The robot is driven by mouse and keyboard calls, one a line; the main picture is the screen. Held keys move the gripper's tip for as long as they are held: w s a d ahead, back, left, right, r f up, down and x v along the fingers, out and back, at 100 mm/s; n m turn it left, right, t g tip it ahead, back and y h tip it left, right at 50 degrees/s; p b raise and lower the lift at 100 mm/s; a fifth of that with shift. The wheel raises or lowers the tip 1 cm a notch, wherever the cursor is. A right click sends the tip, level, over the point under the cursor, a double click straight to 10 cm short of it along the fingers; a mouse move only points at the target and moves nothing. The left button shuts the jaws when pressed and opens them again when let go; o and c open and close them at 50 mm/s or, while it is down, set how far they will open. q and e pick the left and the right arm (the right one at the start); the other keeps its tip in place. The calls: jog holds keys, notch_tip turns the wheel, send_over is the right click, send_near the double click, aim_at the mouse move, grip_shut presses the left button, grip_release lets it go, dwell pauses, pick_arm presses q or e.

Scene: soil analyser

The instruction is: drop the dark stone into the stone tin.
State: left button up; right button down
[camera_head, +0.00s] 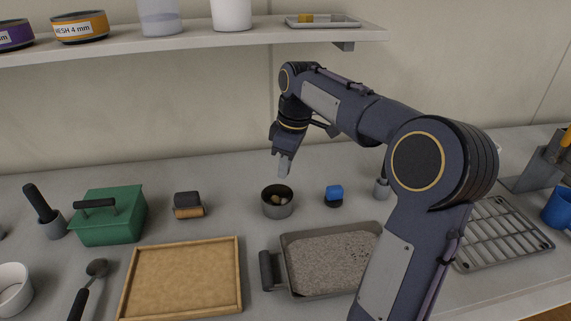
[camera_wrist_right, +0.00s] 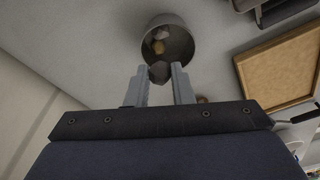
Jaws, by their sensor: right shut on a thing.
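The stone tin (camera_head: 277,207) is a small round grey tin on the bench, with a few pale and tan stones (camera_head: 278,200) inside. It also shows in the right wrist view (camera_wrist_right: 182,30). My right gripper (camera_head: 284,168) is just above and behind the tin, pointing down. In the right wrist view my right gripper (camera_wrist_right: 160,82) is shut on the dark stone (camera_wrist_right: 159,72), which shows between the fingertips near the tin's rim. In the head view the stone is too small to make out at the fingertips. My left gripper is not in view.
Left of the tin are a dark block on a wooden base (camera_head: 188,205) and a green box (camera_head: 110,215). A soil tray (camera_head: 268,270) and a wooden tray (camera_head: 238,275) lie in front. A blue-topped object (camera_head: 334,192) stands to the right. A shelf (camera_head: 200,47) runs above.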

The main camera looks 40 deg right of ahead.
jog(key=shift+f, duration=0.3)
jog(key=c, duration=1.2)
grip_release()
jog(key=r, duration=0.2)
jog(key=r+p, duration=0.1)
jog(key=r, duration=0.2)
jog(key=s+r, duration=0.1)
jog(key=r, duration=0.1)
jog(key=shift+d+r+p, duration=0.3)
jog(key=shift+r+p, duration=0.05)
jog(key=shift+r, duration=0.05)
jog(key=shift+s, duration=0.1)
